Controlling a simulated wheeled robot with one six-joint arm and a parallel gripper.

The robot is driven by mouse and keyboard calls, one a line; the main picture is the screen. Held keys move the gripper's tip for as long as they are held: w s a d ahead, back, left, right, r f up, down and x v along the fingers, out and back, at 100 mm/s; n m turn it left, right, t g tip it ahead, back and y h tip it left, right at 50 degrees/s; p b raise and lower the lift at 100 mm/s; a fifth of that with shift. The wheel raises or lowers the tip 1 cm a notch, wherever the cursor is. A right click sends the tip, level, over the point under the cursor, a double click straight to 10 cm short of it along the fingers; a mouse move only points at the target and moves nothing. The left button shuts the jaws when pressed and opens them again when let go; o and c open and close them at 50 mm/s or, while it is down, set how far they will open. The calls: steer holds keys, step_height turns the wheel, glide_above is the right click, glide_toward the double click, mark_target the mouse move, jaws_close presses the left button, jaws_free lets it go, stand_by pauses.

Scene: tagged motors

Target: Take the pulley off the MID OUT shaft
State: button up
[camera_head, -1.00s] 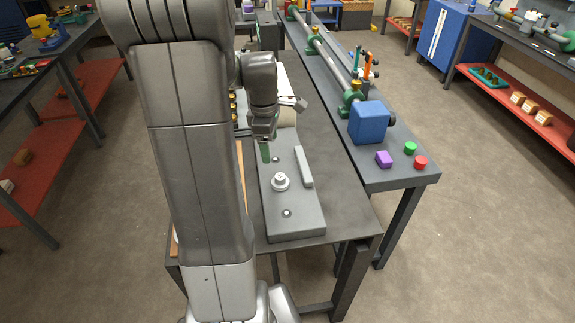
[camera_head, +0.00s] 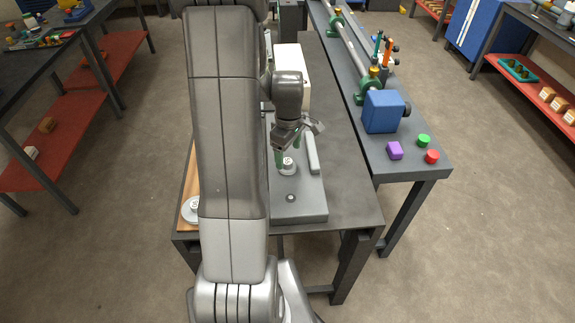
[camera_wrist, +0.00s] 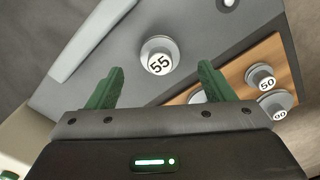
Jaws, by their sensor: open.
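A light grey round pulley marked "55" (camera_wrist: 160,56) sits on the grey plate (camera_wrist: 110,55). It also shows in the head view (camera_head: 288,169), around the middle of the plate (camera_head: 308,209). I see no readable MID OUT label. My gripper (camera_head: 286,155) is just above and beside this pulley. In the wrist view its two green fingers (camera_wrist: 158,75) are spread wide and empty. The pulley lies beyond the tips, roughly centred between them. Whether they overlap it in height I cannot tell.
A raised grey bar (camera_head: 312,154) runs along the plate's right side. A bare shaft spot (camera_head: 291,197) is nearer the front. A wooden board (camera_wrist: 283,58) beside the plate holds pulleys, one marked "50" (camera_wrist: 262,78). A blue block (camera_head: 382,112) stands on the neighbouring bench.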

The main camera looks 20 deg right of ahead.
mark_target(288, 161)
steer(key=shift+w+f+p, duration=0.1)
steer(key=shift+f+p, duration=0.4)
steer(key=shift+f, duration=1.9)
steer(key=c, duration=1.1)
steer(key=shift+r, duration=0.15)
